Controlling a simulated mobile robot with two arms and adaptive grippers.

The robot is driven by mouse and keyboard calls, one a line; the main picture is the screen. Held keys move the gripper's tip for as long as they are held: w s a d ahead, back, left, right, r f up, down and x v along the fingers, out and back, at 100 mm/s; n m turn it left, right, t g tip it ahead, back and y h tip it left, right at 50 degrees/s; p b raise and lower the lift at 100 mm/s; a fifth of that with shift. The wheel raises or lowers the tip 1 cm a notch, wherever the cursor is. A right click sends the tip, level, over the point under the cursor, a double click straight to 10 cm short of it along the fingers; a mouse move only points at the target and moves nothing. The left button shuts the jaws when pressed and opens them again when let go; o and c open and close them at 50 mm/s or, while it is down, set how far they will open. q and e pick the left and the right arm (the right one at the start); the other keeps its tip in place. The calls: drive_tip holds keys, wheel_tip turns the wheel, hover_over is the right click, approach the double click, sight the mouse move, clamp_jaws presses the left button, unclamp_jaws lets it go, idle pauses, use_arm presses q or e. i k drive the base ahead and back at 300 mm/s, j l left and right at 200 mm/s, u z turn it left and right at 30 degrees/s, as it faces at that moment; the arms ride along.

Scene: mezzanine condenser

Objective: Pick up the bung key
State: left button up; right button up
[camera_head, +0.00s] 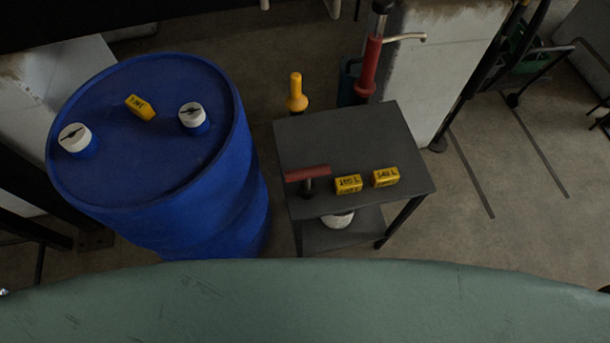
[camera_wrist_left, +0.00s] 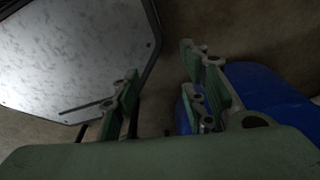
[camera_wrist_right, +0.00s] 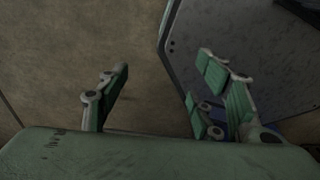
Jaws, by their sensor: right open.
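The bung key (camera_head: 307,173) appears to be the T-shaped tool with a red crossbar and short dark stem on the front left of the dark cart top (camera_head: 340,140) in the head view. Neither gripper shows in the head view. My left gripper (camera_wrist_left: 162,92) shows in its wrist view with its green-padded fingers apart and nothing between them. My right gripper (camera_wrist_right: 162,88) is open and empty in its wrist view. Neither wrist view shows the key.
Two yellow labelled blocks (camera_head: 348,184) (camera_head: 385,177) lie right of the key. A blue drum (camera_head: 150,190) with two white-capped bungs and a yellow tag stands left. A yellow-handled tool (camera_head: 296,93) and red hand pump (camera_head: 370,65) stand behind the cart.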

sight(306, 173)
drive_tip(key=k+j+u, duration=0.15)
drive_tip(key=k+j, duration=0.25)
drive_tip(key=k+j+u, duration=0.15)
drive_tip(key=k+j, duration=0.2)
drive_tip(key=j, duration=0.3)
